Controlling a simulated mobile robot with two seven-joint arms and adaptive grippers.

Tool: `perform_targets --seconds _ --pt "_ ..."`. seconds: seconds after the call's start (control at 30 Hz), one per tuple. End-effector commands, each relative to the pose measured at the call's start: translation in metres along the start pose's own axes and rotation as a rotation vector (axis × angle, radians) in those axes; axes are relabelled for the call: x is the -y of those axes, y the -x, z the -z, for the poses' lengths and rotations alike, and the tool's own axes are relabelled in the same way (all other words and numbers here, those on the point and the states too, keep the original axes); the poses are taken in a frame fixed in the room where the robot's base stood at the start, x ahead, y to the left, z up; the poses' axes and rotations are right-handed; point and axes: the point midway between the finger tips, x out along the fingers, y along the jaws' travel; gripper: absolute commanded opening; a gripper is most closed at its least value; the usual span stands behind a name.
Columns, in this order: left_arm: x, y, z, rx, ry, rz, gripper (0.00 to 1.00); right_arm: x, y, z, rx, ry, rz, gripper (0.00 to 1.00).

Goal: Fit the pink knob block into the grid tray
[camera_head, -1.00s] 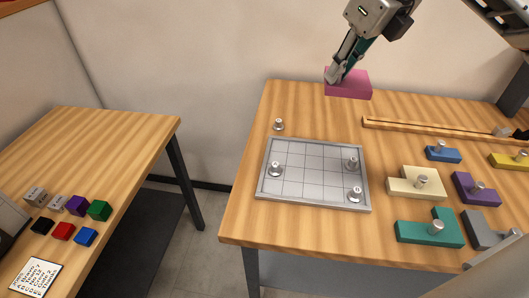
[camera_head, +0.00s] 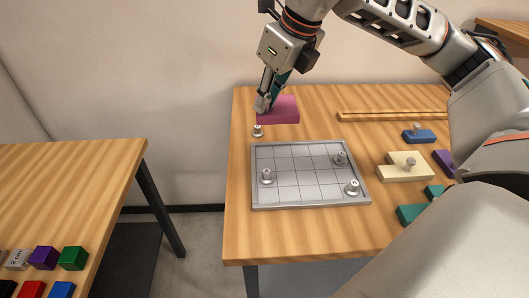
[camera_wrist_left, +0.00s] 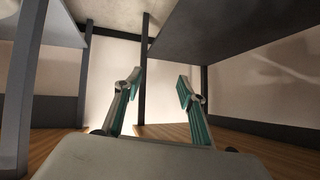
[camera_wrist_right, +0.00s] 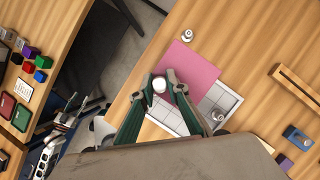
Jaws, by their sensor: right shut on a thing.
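The pink knob block (camera_head: 280,110) hangs in my right gripper (camera_head: 265,103), near the back left of the table and behind the grid tray. In the right wrist view my right gripper (camera_wrist_right: 163,84) is shut on the block's pale round knob, and the pink block (camera_wrist_right: 190,66) shows beyond the fingers. The grey grid tray (camera_head: 302,195) lies flat on the table, with several metal knobbed pieces standing on its grid. The tray is partly hidden by the block and fingers in the right wrist view (camera_wrist_right: 222,103). My left gripper (camera_wrist_left: 155,95) is open and empty, low by table legs.
A small metal knob piece (camera_head: 257,131) stands behind the tray's left corner. Right of the tray are a cream block (camera_head: 400,172), a blue block (camera_head: 418,136) and a teal block (camera_head: 410,214). A wooden rail (camera_head: 390,116) lies at the back. My right arm covers the table's right side.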

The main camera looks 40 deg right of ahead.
Motion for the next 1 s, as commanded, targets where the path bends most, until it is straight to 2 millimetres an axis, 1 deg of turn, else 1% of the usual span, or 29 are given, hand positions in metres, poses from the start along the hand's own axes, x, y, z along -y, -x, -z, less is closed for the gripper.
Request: perform_targets --seconds 0.03,0.1,0.2,0.33,0.43,0.67,0.8,0.9,1.0 --pt "-0.001 -0.002 -0.006 0.006 -0.001 -0.001 0.40 0.000 -0.017 0.007 -0.007 0.000 -0.001 0.00" --pt "-0.001 -0.004 -0.008 0.007 -0.004 0.000 0.40 0.000 -0.033 0.014 -0.008 0.001 -0.002 0.00" --pt "0.001 -0.007 -0.008 0.004 -0.009 0.005 0.40 0.000 -0.055 0.023 -0.008 0.000 -0.002 0.00" --pt "0.007 -0.010 -0.005 -0.003 -0.016 0.014 0.40 0.000 -0.078 0.033 -0.006 0.001 -0.001 0.00" --pt "0.009 -0.011 -0.006 -0.001 -0.020 0.017 0.40 0.000 -0.087 0.036 -0.003 -0.001 -0.001 0.00" --pt "0.007 -0.011 -0.011 0.007 -0.021 0.015 0.40 0.000 -0.099 0.041 -0.002 0.000 0.000 0.00" --pt "0.004 -0.011 -0.018 0.015 -0.021 0.012 0.40 0.000 -0.119 0.050 -0.005 0.000 -0.001 0.00" --pt "0.004 -0.012 -0.019 0.015 -0.023 0.012 0.40 0.000 -0.130 0.054 -0.004 0.000 -0.001 0.00" --pt "0.005 -0.011 -0.015 0.010 -0.024 0.013 0.40 0.000 -0.132 0.054 0.000 0.000 0.000 0.00"
